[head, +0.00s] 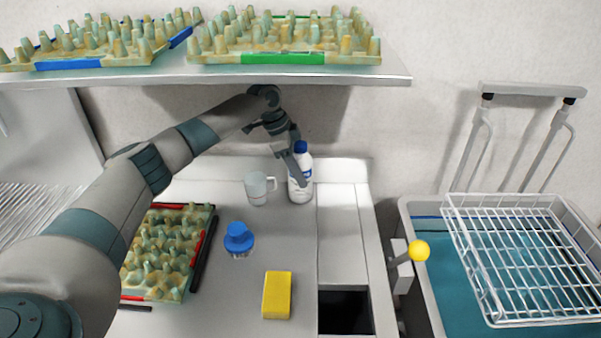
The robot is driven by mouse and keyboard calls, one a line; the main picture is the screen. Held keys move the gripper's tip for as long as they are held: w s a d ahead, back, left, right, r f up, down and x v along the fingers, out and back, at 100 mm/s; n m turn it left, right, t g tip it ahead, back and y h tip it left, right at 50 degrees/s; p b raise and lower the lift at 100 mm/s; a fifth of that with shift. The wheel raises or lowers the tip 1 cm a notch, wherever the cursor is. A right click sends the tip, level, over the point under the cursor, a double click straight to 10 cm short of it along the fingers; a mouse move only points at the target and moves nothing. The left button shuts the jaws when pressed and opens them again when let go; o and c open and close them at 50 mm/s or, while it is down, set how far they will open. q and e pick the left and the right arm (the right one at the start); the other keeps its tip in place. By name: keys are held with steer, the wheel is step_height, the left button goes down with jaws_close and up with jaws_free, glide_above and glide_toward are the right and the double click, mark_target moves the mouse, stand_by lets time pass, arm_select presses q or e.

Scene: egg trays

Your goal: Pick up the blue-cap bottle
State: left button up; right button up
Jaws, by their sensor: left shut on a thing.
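The blue-cap bottle (300,187) is white with a blue cap and a label, and stands upright at the back of the counter. My left gripper (299,168) reaches it from the upper left, under the shelf, and is shut on the bottle just below the cap. A finger covers part of the bottle's left side. The bottle's base looks to be on or very close to the counter; I cannot tell which. My right gripper is not in the view.
A white mug (257,189) stands just left of the bottle. A blue brush (238,239), a yellow sponge (277,296) and an egg tray (209,233) lie nearer. The shelf (170,76) with egg trays overhangs my arm.

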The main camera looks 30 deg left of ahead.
mark_target(298, 145)
arm_select(q)
steer(key=shift+r, duration=0.1)
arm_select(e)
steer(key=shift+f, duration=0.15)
